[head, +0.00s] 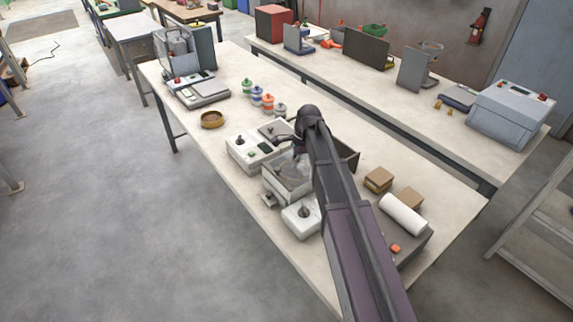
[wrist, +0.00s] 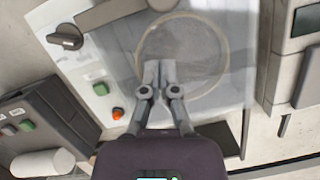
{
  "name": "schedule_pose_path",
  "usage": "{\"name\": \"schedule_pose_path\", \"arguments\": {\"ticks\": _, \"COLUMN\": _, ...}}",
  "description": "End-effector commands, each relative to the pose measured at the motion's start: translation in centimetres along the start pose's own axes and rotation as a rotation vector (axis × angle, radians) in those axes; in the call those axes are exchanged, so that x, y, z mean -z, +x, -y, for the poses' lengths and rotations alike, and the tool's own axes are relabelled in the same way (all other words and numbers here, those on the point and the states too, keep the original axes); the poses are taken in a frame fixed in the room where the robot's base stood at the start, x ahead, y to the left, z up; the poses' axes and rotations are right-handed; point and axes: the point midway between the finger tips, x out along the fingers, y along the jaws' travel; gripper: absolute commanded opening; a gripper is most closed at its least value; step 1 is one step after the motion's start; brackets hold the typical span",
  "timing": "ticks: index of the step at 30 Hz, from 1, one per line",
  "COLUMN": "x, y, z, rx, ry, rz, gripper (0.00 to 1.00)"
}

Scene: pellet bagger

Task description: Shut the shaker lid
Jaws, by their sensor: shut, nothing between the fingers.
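The shaker (head: 274,190) is a pale box on the near bench, partly hidden behind my arm. A clear lid (head: 290,166) shows over it; in the wrist view the lid (wrist: 205,85) is a see-through sheet with a round, pale-rimmed shape seen through it. I cannot tell how far the lid is tilted. My gripper (head: 298,148) is over the lid area, pointing down. In the wrist view its fingers (wrist: 158,73) are together, empty, and overlap the clear lid. Whether they touch it is unclear. A white panel with a black knob (wrist: 67,37) and green button (wrist: 100,88) lies beside it.
A white unit with a knob (head: 245,150) stands just left of the shaker. Colored-lid jars (head: 262,97) and a brown bowl (head: 212,119) are farther left. Cardboard boxes (head: 378,179) and a white roll (head: 403,214) sit to the right of my arm.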

Motion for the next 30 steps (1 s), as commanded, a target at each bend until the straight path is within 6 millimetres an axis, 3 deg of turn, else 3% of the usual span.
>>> {"name": "schedule_pose_path", "arguments": {"ticks": 30, "x": 0.0, "y": -9.0, "z": 0.0, "rx": 0.0, "ry": 0.0, "rz": -0.001, "gripper": 0.0}}
